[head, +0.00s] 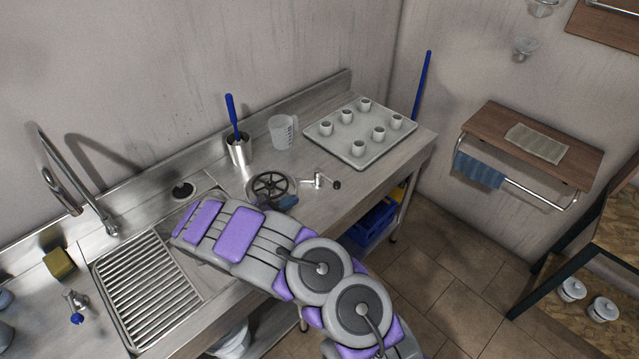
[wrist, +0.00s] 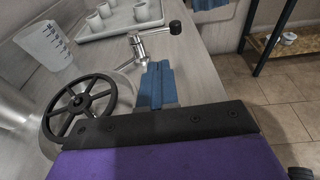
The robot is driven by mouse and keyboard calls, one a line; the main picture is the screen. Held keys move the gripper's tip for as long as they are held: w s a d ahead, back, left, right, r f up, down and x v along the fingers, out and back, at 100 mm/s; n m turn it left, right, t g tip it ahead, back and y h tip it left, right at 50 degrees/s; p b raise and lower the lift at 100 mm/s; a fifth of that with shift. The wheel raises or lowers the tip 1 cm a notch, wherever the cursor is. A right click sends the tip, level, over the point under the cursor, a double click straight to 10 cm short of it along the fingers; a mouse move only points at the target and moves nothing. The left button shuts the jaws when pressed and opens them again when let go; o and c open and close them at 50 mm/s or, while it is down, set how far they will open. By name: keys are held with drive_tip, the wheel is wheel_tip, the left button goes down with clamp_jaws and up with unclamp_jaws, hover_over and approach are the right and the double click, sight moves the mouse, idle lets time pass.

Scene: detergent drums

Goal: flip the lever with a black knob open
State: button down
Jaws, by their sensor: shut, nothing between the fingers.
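The lever with a black knob (head: 320,181) is a small metal fitting on the steel counter, right of a black handwheel. Its arm points right, ending in the black knob. In the wrist view the lever (wrist: 152,34) stands just beyond my fingertips, its knob at the upper right. My gripper (wrist: 157,68) has blue fingers shut together with nothing between them. They are near the lever's base; whether they touch it I cannot tell.
The black handwheel (head: 270,186) is close to the left of my gripper. A measuring jug (head: 283,132), a metal holder with a blue-handled brush (head: 237,148) and a tray of cups (head: 337,148) stand behind. The counter right of the lever is clear.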

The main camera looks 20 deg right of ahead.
sight(327, 178)
drive_tip(key=shift+a, duration=0.15)
drive_tip(key=b+x, duration=0.2)
drive_tip(key=x, duration=1.3)
drive_tip(key=shift+s+r, duration=0.1)
drive_tip(key=shift+s, duration=0.1)
drive_tip(key=shift+a+b, duration=0.2)
drive_tip(key=shift+b, duration=0.15)
